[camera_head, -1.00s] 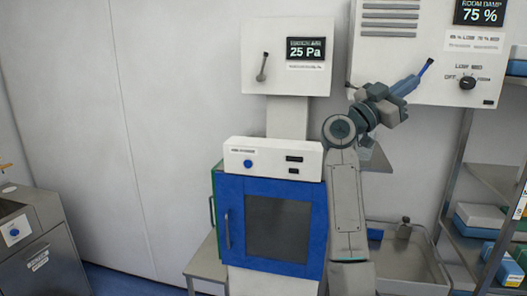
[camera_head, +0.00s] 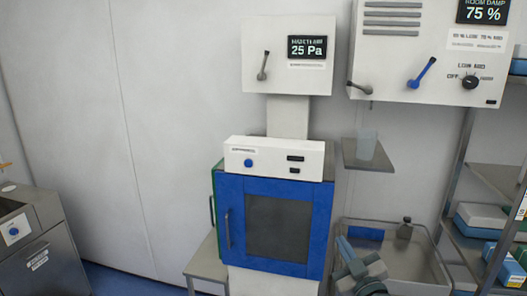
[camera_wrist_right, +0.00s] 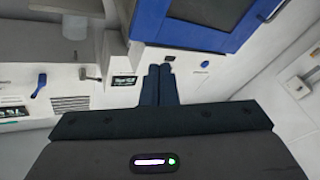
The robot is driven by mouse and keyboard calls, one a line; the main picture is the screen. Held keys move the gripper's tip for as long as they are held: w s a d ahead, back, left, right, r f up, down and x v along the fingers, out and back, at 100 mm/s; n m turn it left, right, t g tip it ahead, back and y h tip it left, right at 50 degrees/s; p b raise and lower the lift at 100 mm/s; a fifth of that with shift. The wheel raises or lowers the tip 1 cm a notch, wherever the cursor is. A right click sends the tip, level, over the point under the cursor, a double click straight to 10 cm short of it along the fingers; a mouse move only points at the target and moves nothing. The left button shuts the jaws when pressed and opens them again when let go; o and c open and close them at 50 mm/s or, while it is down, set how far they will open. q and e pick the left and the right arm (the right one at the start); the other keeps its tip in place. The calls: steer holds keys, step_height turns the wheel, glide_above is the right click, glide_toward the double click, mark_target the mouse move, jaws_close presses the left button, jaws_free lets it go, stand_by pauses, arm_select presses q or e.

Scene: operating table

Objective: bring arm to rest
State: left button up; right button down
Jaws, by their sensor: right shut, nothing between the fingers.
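My right gripper (camera_head: 346,250) is low in the head view, in front of the metal basin and just right of the blue-framed cabinet. Its arm is mostly below the picture's edge. In the right wrist view the two dark fingers of the right gripper (camera_wrist_right: 159,72) lie side by side, shut and empty. They point toward the white control box of the cabinet, apart from it as far as I can tell. My left gripper and arm are not in view.
The blue-framed cabinet (camera_head: 228,262) stands at centre with a pressure panel (camera_head: 262,85) above. A wall unit (camera_head: 400,55) has a blue lever (camera_head: 421,73). A small shelf (camera_head: 368,160) holds a clear cup (camera_head: 366,144). The metal basin (camera_head: 420,262) and a rack (camera_head: 490,180) are right.

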steer(key=s+d+f+m+g+h, duration=0.25)
steer(key=s+f+g, duration=0.65)
steer(key=s+f, duration=0.9)
steer(key=s+d+f+m+g+h, duration=0.2)
steer(key=s+d+f+g, duration=0.15)
steer(key=s, duration=0.55)
steer(key=s+d+f+m+g+h, duration=0.1)
steer(key=s+d+f+m+g, duration=0.2)
steer(key=s, duration=0.7)
step_height(320, 180, down, 36)
steer(key=d+g+b, duration=0.2)
steer(key=b, duration=0.3)
steer(key=s+f+b, duration=0.3)
steer(key=s+f, duration=1.5)
steer(key=f, duration=0.4)
steer(key=shift+d+f+g, duration=0.35)
steer(key=shift+f+g, duration=0.05)
steer(key=shift+g, duration=0.05)
